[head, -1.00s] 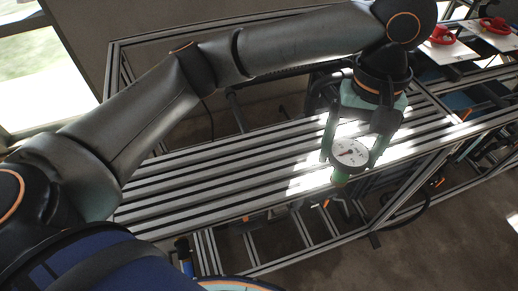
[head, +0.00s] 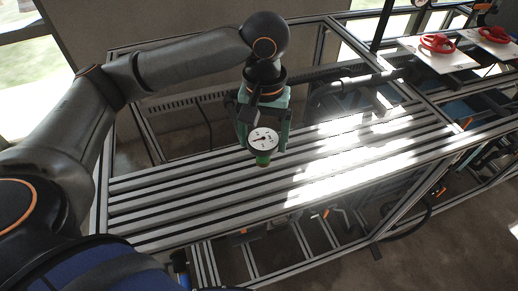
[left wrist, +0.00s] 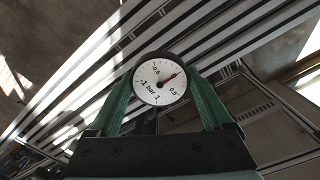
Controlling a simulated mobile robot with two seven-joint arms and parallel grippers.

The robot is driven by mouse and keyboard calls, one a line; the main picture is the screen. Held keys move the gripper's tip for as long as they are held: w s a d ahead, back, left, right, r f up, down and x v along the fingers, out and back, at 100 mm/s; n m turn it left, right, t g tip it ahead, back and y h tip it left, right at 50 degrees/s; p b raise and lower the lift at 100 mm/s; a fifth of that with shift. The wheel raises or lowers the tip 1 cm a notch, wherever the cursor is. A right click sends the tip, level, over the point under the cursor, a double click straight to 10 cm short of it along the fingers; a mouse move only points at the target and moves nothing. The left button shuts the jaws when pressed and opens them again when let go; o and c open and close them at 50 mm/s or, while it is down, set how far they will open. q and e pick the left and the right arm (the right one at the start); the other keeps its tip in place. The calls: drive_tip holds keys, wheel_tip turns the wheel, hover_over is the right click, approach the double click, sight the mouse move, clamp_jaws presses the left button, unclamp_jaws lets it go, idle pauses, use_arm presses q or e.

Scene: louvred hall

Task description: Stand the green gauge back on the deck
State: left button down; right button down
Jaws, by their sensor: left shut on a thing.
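The green gauge (head: 263,140) has a round white dial and a green lower end. My left gripper (head: 265,143) is shut on it, with one green finger on each side of the dial. The gauge hangs dial outward over the slatted metal deck (head: 190,205); whether its lower end touches the slats I cannot tell. In the left wrist view the dial (left wrist: 160,82) sits between the two fingertips (left wrist: 161,88), with the slats behind it. My right gripper is in neither view.
Bright sun patches lie on the right part of the deck, which is clear. Two red valve handwheels (head: 437,42) (head: 497,33) on white plates stand at the back right. A metal frame post (head: 384,22) rises behind the deck.

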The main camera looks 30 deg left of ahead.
sight(260, 137)
use_arm(q)
drive_tip(key=shift+a+f, duration=0.25)
drive_tip(key=shift+f, duration=0.1)
drive_tip(key=f, duration=0.3)
drive_tip(key=shift+a+f, duration=0.25)
drive_tip(key=shift+f, duration=0.05)
unclamp_jaws()
wheel_tip(260, 137, up, 12)
drive_tip(key=shift+r+p, duration=0.1)
drive_tip(key=shift+p, duration=0.5)
